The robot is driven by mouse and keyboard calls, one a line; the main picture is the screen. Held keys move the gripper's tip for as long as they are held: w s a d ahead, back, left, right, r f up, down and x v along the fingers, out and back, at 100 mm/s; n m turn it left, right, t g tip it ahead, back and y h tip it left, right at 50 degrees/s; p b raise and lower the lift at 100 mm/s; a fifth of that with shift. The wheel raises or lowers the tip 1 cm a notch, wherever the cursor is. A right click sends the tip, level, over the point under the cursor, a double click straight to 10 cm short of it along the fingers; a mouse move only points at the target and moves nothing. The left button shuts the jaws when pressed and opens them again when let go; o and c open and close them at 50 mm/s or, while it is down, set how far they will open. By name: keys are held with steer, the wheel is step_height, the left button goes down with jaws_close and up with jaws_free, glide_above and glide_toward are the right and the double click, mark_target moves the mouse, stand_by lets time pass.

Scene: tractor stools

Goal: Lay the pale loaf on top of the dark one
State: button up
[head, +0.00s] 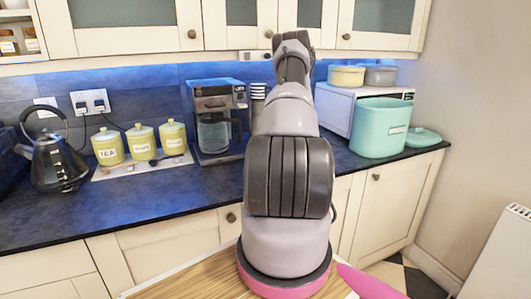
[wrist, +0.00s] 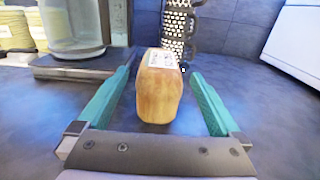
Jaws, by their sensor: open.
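A golden-tan loaf (wrist: 160,90) with a white label on its top end sits on the dark worktop in the wrist view. My gripper (wrist: 161,72) is open, with one teal finger on each side of the loaf. Gaps show between the loaf and both fingers. I cannot tell for sure whether this is the pale loaf or the dark one, as no second loaf shows. In the head view my arm hides the loaf and my gripper.
A coffee maker (head: 218,115) stands left of my arm; its base (wrist: 75,66) shows in the wrist view. Patterned stacked cups (wrist: 178,28) stand behind the loaf. A teal bin (head: 380,128) and a white box (head: 335,108) stand at right. Yellow canisters (head: 141,142) are at left.

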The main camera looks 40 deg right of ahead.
steer(key=shift+x, duration=3.55)
jaws_close()
